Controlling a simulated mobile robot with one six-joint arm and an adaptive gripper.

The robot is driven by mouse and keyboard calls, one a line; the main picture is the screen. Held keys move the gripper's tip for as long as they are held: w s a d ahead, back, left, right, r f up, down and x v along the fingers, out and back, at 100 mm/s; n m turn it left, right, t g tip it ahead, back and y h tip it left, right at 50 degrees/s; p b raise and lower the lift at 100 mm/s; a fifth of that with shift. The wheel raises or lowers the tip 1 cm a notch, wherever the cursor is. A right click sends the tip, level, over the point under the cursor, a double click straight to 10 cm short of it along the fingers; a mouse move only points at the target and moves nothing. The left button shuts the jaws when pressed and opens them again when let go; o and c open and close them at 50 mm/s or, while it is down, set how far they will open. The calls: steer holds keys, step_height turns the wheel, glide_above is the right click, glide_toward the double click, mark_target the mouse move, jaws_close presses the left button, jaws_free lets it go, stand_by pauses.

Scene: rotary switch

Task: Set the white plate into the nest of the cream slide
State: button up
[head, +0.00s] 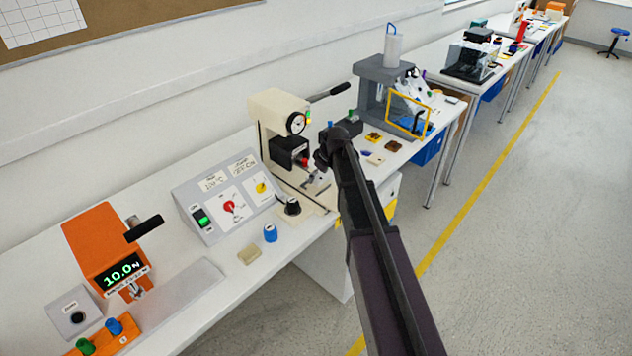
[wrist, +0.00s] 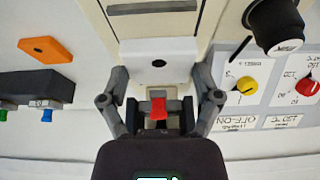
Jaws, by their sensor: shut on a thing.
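The white plate (wrist: 178,62), with a dark round hole, is between the fingertips of my gripper (wrist: 159,78) in the wrist view. The fingers are shut on its sides. The cream slide (wrist: 150,24), with a dark recess, lies just beyond the plate; I cannot tell whether they touch. In the head view my gripper (head: 318,178) is low in front of the cream press (head: 275,108).
A red part (wrist: 158,106) shows between my fingers in the wrist view. A grey control panel (head: 228,200) with knobs stands left of the press. A blue knobbed weight (head: 270,233) and a tan block (head: 249,255) lie on the bench in front.

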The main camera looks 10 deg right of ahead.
mark_target(319, 176)
steer(key=shift+w, duration=0.45)
steer(key=shift+w+a+f+b, duration=0.15)
steer(key=shift+w+f+b, duration=0.05)
steer(key=shift+f+b, duration=0.1)
steer(key=shift+s+f+b, duration=0.1)
steer(key=shift+f+b, duration=1.45)
steer(key=shift+f, duration=0.2)
steer(key=o, duration=0.9)
steer(key=shift+r, duration=0.1)
steer(key=shift+r, duration=0.15)
steer(key=p+v, duration=0.3)
steer(key=shift+r+p, duration=0.3)
steer(key=shift+r, duration=0.1)
steer(key=p+v, duration=0.7)
steer(key=v, duration=0.1)
steer(key=shift+s+r+p, duration=0.1)
steer(key=shift+p, duration=0.2)
